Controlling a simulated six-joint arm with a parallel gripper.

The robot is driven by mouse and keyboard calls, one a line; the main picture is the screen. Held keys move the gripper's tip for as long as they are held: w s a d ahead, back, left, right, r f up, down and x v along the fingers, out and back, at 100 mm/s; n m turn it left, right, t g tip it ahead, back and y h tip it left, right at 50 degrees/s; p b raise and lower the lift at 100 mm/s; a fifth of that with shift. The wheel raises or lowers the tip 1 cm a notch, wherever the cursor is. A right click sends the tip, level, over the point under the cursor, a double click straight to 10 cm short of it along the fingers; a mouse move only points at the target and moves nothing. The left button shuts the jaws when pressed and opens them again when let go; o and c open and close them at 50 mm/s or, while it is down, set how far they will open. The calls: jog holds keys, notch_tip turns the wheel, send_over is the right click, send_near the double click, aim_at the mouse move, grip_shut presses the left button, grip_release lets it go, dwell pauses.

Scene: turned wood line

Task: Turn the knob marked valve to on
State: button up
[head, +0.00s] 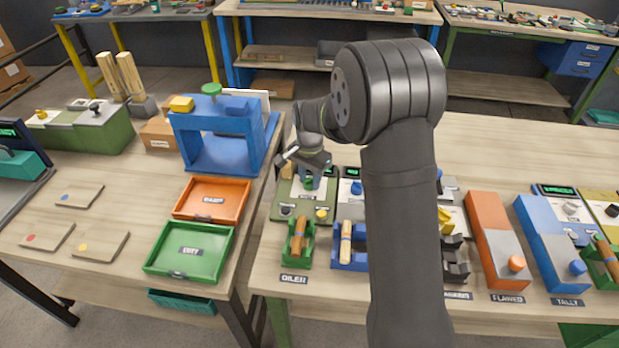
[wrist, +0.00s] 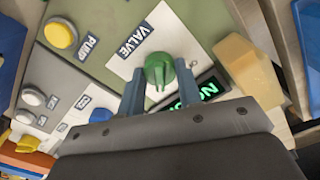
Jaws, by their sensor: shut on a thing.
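The green valve knob (wrist: 158,70) sits on a white plate beside a label reading VALVE (wrist: 134,42). My gripper (wrist: 160,76) is over the plate with one finger on each side of the knob, shut on it. In the head view my gripper (head: 308,168) reaches down to the green panel (head: 287,209) at the back of the right-hand table. The knob is mostly hidden there. A small display (wrist: 200,92) with green lit letters is beside the knob, partly hidden by a finger. I cannot read its whole text or the knob's exact setting.
A pale yellow block (wrist: 246,72) stands close to the right finger. A blue press (head: 217,135) stands left of my gripper. Other panels line the table to the right.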

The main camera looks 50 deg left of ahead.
aim_at(310, 179)
jog(key=shift+m, duration=0.4)
jog(key=shift+r, duration=0.1)
jog(key=o, duration=1)
notch_tip(310, 179, up, 17)
jog(key=shift+r, duration=0.15)
dwell(0.5)
notch_tip(310, 179, down, 18)
jog(key=shift+r, duration=0.25)
dwell(0.4)
